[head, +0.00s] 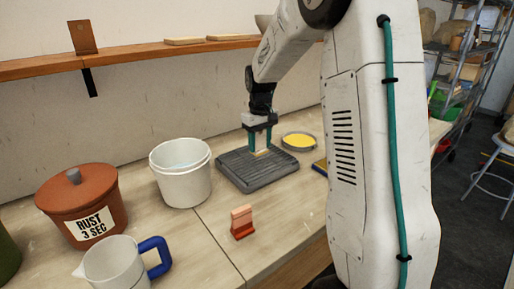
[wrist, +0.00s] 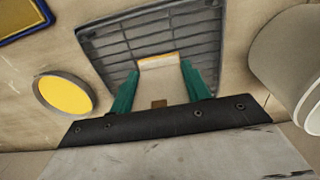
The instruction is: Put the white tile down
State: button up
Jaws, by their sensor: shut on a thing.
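My gripper (head: 260,146) points down over the grey ribbed slab (head: 232,176), with its green fingers shut on the white tile (head: 262,153). In the wrist view the tile (wrist: 165,79) is pale with a yellowish far edge, and sits between the two fingers. The slab (wrist: 108,50) lies beneath and beyond it in that view. The tile is at or just above the slab's surface; I cannot tell whether it touches. The fingers hide the tile's sides.
A white bucket (head: 182,178) stands left of the slab, and a shallow dish of yellow (head: 299,141) to its right. An orange-red block piece (head: 242,223) stands in front. A rust-coloured lidded pot (head: 80,207) and a blue-handled jug (head: 114,264) are at lower left.

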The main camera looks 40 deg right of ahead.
jog(key=w, duration=0.1)
jog(key=w+d, duration=0.1)
jog(key=w, duration=0.1)
jog(key=shift+f, duration=1.9)
jog(key=shift+f, duration=0.1)
jog(key=o, duration=1)
